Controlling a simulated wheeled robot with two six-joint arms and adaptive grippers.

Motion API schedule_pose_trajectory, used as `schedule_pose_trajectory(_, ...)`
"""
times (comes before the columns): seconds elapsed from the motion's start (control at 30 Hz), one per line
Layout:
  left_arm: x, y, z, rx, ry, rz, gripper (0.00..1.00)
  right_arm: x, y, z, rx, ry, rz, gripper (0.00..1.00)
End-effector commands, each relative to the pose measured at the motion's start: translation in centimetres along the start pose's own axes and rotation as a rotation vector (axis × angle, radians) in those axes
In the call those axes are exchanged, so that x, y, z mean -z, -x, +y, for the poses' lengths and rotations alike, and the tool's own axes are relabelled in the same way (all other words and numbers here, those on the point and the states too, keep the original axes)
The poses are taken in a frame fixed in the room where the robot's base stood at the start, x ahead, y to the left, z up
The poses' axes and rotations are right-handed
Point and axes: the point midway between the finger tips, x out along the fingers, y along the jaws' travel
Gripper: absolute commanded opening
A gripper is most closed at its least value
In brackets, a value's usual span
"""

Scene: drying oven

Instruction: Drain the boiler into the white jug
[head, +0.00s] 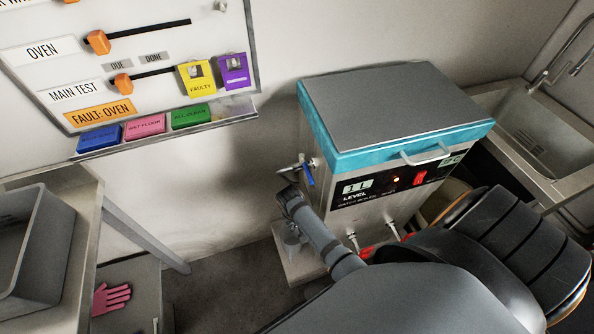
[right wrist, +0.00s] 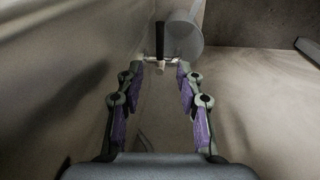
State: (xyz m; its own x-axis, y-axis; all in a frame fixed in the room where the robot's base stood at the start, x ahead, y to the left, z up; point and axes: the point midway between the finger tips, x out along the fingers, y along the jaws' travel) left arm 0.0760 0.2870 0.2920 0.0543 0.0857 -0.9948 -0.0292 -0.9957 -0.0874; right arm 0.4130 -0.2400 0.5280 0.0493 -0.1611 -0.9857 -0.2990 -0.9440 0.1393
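The boiler (head: 395,150) is a steel box with a grey lid, a teal band and a front panel reading "1L LEVEL". A tap with a blue lever (head: 309,176) sticks out of its left side. My right gripper (right wrist: 155,68) is open and empty in the right wrist view. A small metal tap with a dark upright lever (right wrist: 160,40) is just beyond its fingertips. A pale translucent cylinder (right wrist: 184,36) is behind that tap; I cannot tell whether it is the white jug. In the head view my right arm reaches to the boiler's left side, below the blue lever. My left gripper is out of view.
A sink (head: 535,130) is right of the boiler. A wall board (head: 130,55) with sliders and coloured cards is at upper left. A grey bin (head: 38,245) stands on a bench at left, near a pink glove (head: 110,297). The floor (head: 215,285) left of the boiler looks clear.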

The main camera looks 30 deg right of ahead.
Motion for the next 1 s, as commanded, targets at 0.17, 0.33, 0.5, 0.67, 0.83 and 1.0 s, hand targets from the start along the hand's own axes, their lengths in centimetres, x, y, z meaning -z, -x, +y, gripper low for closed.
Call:
schedule_pose_trajectory(0.17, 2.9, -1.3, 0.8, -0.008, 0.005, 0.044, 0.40, -0.1, -3.7, 0.0, -0.001, 0.000, -0.001, 0.37)
schedule_pose_trajectory(0.33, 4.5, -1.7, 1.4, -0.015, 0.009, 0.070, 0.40, 0.0, -5.4, 0.0, 0.000, 0.000, 0.001, 0.37)
schedule_pose_trajectory(0.5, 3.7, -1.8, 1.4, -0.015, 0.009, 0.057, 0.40, 0.0, -5.7, 0.0, 0.000, -0.001, 0.001, 0.37)
schedule_pose_trajectory(0.67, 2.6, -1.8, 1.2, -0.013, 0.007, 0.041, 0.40, 0.0, -5.7, 0.0, 0.000, 0.000, 0.001, 0.37)
schedule_pose_trajectory(0.83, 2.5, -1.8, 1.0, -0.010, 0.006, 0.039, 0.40, 0.0, -5.7, 0.0, 0.000, 0.000, 0.001, 0.14)
schedule_pose_trajectory(1.0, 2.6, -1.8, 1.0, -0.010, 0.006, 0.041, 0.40, 0.0, -5.7, 0.0, 0.000, 0.000, 0.001, 0.00)
